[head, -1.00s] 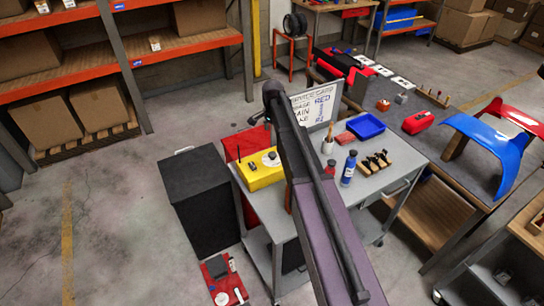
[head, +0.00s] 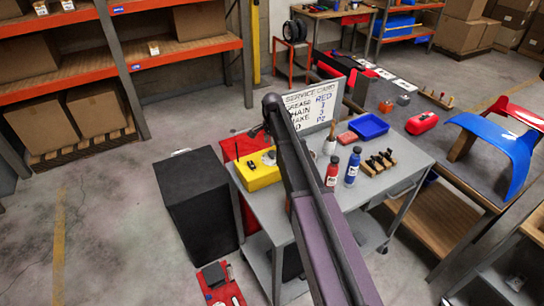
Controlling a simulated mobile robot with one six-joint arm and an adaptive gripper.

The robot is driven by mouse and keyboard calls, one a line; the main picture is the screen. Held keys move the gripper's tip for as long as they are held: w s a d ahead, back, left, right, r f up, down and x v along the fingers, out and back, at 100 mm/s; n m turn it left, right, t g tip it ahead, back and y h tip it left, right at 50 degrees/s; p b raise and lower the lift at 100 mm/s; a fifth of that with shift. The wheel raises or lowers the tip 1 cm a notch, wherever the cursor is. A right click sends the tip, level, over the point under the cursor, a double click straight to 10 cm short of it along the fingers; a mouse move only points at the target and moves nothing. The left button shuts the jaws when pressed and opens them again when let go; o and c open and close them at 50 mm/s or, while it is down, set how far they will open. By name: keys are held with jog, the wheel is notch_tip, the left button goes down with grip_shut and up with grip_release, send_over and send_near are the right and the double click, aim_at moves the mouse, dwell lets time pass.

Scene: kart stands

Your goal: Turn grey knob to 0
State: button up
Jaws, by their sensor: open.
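A yellow box (head: 259,176) stands on the left part of the grey cart top (head: 285,208). A short dark knob or switch and an upright black stalk show on its top. The white dial area at its right is now mostly covered by my arm. I cannot make out a grey knob or any 0 mark. My gripper (head: 256,132) shows only as a small dark shape beside the far end of my arm, above and behind the yellow box. It is open and seems empty; its fingertips are not clear.
A service card (head: 318,103) stands at the cart's back, partly behind my arm. A red bottle (head: 332,174), blue bottle (head: 352,168), blue tray (head: 368,126) and wooden rack (head: 377,164) stand right. A black cabinet (head: 198,203) stands left of the cart.

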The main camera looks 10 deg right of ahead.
aim_at(272, 153)
jog(key=shift+f+b, duration=1.6)
jog(key=shift+f, duration=0.25)
jog(key=c, duration=1.2)
